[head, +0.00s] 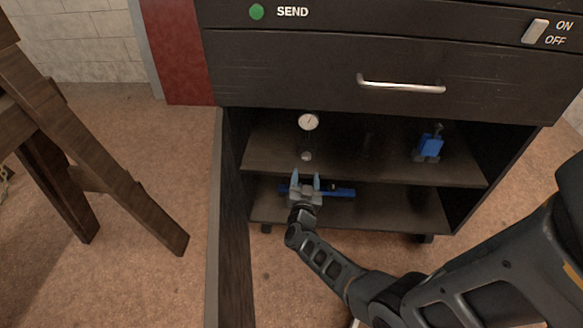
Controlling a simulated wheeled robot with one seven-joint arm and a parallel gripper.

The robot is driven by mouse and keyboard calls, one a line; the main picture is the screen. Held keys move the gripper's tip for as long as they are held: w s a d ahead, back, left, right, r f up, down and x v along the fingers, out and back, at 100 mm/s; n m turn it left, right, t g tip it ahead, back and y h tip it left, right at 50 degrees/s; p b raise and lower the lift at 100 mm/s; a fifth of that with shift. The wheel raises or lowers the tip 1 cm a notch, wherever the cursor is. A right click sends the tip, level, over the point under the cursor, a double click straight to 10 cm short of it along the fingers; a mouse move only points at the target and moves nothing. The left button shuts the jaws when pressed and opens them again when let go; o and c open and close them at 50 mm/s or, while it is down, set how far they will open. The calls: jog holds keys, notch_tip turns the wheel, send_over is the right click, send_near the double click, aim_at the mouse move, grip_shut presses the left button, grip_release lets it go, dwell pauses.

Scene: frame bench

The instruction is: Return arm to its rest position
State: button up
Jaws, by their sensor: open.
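My gripper (305,184) is in front of the open lower part of a dark cabinet (240,55), at the height of its shelves. Its two fingers stand apart and point into the cabinet, with nothing seen between them. My arm reaches in from the lower right. A blue tool or bar (342,192) lies on the bottom shelf, partly hidden behind my gripper. I cannot tell whether the gripper touches it.
A round white dial gauge (309,121) and a blue clamp-like thing (429,146) stand on the upper shelf (375,167). The cabinet door (228,240) stands open on the left. Above are a drawer handle (401,84), green button (256,11) and switch (535,30). A wooden trestle (105,150) stands left.

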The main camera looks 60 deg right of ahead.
jog(key=s+a+r+n+t+y, duration=0.3)
jog(key=s+a+r+n+y, duration=0.3)
jog(key=a, duration=0.4)
jog(key=s+a+r+n+t+y, duration=0.3)
jog(key=s+a+r+n+y, duration=0.1)
jog(key=s+a+r, duration=0.5)
jog(key=s+a+r+n+t+y, duration=0.3)
jog(key=s+a+r+n+y, duration=0.3)
jog(key=a, duration=0.5)
jog(key=s+a+r+p, duration=0.2)
jog(key=r+p, duration=0.4)
jog(key=r, duration=0.4)
jog(key=s+a+r+g+p, duration=0.1)
jog(key=s+a+r+p, duration=0.1)
jog(key=r+p, duration=0.5)
notch_tip(320, 180, up, 3)
jog(key=shift+a+f+y, duration=0.15)
jog(key=shift+a+y, duration=0.15)
jog(key=shift+a, duration=0.6)
jog(key=shift+s, duration=0.1)
